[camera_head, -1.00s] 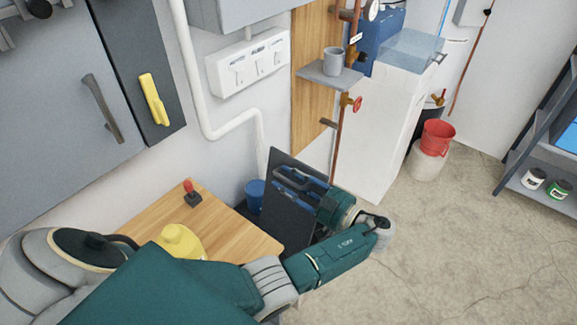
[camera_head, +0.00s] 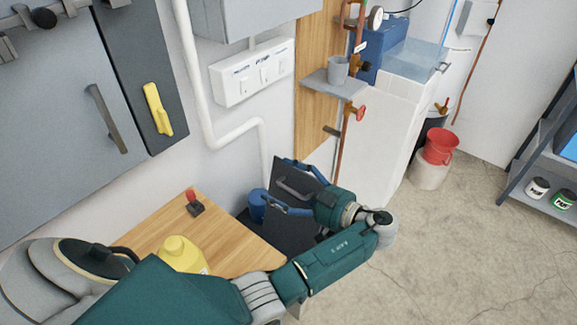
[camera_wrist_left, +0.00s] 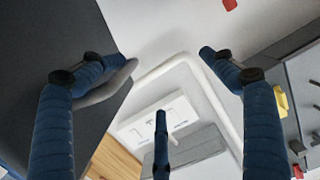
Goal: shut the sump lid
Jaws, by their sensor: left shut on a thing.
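The sump lid (camera_head: 298,230) is a dark grey panel standing steeply tilted beyond the wooden table, with a grey bar handle (camera_head: 294,187) near its top. In the left wrist view the lid (camera_wrist_left: 45,45) fills the left side. My left gripper (camera_head: 297,186) is at the handle and shut on it, though its blue fingers look spread to either side. In the wrist view one finger touches the grey handle (camera_wrist_left: 108,90), and the other finger shows clear of the lid. The sump opening is mostly hidden by the lid and my arm. My right gripper is out of view.
A wooden table (camera_head: 235,245) at lower left bears a yellow bottle (camera_head: 182,256) and a red-topped stamp-like object (camera_head: 194,202). A shelf with a grey cup (camera_head: 338,70) is above.

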